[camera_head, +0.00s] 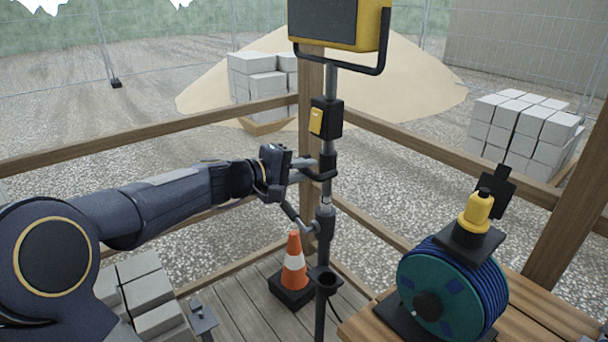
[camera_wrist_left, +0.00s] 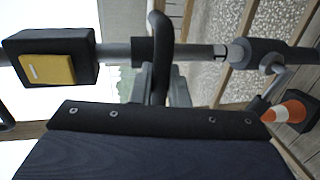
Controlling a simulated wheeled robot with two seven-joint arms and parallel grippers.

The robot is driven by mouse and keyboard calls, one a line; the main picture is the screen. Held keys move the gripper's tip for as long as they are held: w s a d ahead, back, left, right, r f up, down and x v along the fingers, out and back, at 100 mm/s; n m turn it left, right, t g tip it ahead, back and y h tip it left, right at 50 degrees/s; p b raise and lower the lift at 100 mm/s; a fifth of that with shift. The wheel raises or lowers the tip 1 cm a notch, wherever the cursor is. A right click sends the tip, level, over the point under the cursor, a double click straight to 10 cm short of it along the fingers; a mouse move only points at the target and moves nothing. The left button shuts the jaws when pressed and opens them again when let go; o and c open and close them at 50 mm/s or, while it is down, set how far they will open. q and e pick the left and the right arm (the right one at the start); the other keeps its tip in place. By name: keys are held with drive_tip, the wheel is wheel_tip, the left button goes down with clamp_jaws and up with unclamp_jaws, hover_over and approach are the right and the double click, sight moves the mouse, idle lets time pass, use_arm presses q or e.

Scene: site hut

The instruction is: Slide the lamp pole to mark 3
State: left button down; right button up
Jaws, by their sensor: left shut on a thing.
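The lamp pole (camera_head: 331,92) is a grey upright tube with a yellow and black lamp head (camera_head: 340,22) on top and a black box with a yellow switch (camera_head: 316,121) below it. It also shows in the left wrist view (camera_wrist_left: 196,52), lying across the picture. My left gripper (camera_head: 306,172) is shut on the black curved handle (camera_wrist_left: 160,30) that sticks out from the pole. Below the handle is a dark clamp collar (camera_head: 325,222) with a side lever (camera_head: 293,216). A pale band with a dark mark (camera_wrist_left: 220,52) shows just above the collar; its number is unreadable.
An orange and white cone (camera_head: 293,265) stands on the deck close to the pole. A blue cable reel (camera_head: 440,290) with a yellow-topped item sits on the wooden bench at right. Wooden rails and a post stand behind the pole. Grey blocks (camera_head: 140,275) lie at lower left.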

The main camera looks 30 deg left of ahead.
use_arm(q)
wheel_tip(320, 180, up, 27)
drive_tip(key=p, duration=1.6)
drive_tip(key=shift+r, duration=0.4)
drive_tip(key=c, duration=1.5)
unclamp_jaws()
drive_tip(key=shift+f, duration=0.15)
drive_tip(key=shift+s+a, duration=0.15)
drive_tip(key=shift+s, duration=0.1)
drive_tip(key=b, duration=0.3)
approach(316, 33)
drive_tip(key=shift+s+a, duration=0.2)
drive_tip(key=shift+s, duration=0.05)
